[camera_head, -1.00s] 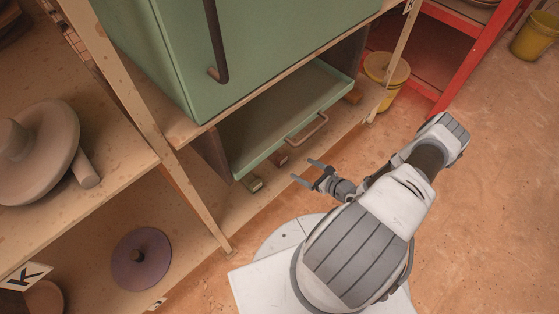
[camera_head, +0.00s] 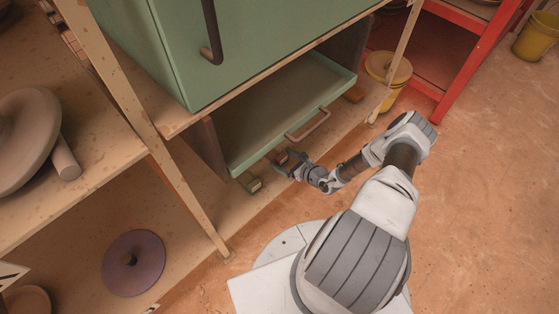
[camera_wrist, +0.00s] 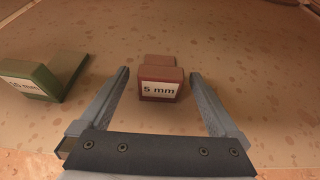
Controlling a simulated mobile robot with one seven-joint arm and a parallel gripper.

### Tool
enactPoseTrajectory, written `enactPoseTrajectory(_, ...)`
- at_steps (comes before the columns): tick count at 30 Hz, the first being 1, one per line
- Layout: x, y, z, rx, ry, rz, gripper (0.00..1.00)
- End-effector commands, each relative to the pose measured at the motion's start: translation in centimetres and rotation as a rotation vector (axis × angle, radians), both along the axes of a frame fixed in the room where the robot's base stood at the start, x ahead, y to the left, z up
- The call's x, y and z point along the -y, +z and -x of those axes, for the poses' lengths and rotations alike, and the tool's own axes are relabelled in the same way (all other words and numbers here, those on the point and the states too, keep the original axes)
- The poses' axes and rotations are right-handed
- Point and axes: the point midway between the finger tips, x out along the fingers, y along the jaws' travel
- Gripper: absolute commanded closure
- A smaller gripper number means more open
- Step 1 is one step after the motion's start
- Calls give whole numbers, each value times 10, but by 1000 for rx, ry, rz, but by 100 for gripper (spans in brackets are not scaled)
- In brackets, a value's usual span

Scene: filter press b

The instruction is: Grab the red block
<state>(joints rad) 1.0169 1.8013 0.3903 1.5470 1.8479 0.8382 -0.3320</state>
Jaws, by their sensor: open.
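The red block (camera_wrist: 160,72), with a stepped top and a white "5 mm" label, sits on the shelf board in the wrist view. My gripper (camera_wrist: 158,78) is open, with one finger on each side of the block's front part. Gaps show between the block and both fingers, so it is not clamped. In the head view my gripper (camera_head: 283,162) reaches in at the shelf's front edge, beneath the green tray, and largely covers the block there.
A green block (camera_wrist: 50,76) with a "mm" label lies left of the red one, outside my left finger. The green tray (camera_head: 290,115) with its handle (camera_head: 308,125) overhangs close by. A shelf post (camera_head: 185,190) stands to the left. Open floor lies to the right.

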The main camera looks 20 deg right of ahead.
Motion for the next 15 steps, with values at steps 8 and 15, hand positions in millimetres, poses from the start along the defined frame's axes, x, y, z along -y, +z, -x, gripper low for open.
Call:
enactPoseTrajectory(8,0,1,0,0,0,-1,22)
enactPoseTrajectory(15,0,1,0,0,0,-1,66)
